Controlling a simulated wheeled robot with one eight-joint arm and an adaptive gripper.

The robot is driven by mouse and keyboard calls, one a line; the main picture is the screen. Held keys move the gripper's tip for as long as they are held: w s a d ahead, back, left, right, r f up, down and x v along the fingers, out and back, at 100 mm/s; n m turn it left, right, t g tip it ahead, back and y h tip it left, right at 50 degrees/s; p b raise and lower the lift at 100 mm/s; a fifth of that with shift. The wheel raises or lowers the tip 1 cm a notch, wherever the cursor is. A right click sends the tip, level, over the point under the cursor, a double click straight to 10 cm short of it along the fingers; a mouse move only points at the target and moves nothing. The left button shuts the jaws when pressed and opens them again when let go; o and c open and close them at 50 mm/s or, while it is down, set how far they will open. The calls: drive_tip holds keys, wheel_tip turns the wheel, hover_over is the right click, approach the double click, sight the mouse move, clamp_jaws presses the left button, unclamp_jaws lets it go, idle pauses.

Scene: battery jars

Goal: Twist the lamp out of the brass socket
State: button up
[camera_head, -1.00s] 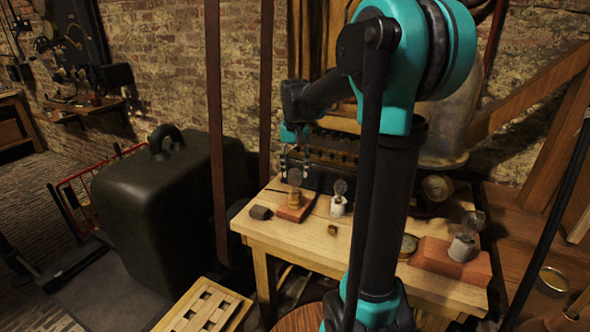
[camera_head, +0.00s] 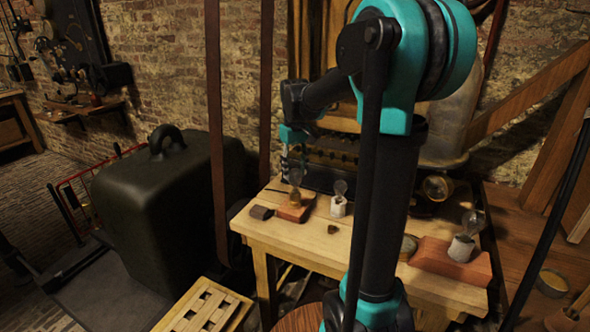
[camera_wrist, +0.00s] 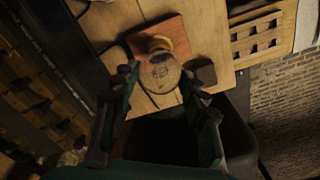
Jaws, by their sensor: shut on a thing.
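The lamp (camera_wrist: 160,76) is a clear round glass bulb. In the wrist view it sits between the two fingers of my gripper (camera_wrist: 158,80), which is shut on it. The brass socket (camera_wrist: 158,44) shows just beyond the bulb, on a red-brown wooden block (camera_wrist: 175,28). In the head view the lamp (camera_head: 296,177) stands upright over the socket (camera_head: 295,198) on the block near the table's left end, with my gripper (camera_head: 294,166) above it. I cannot tell how far the lamp's base is inside the socket.
A dark small block (camera_head: 261,212) lies left of the socket block. A second lamp in a white holder (camera_head: 338,206) stands close on the right, and another white holder (camera_head: 461,248) sits on a reddish block farther right. A little brown cube (camera_head: 332,229) lies in front.

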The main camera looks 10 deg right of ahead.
drive_tip(key=shift+r, duration=0.5)
drive_tip(key=shift+c, duration=0.2)
drive_tip(key=shift+r, duration=0.35)
drive_tip(key=shift+r, duration=0.35)
drive_tip(key=shift+r, duration=2.5)
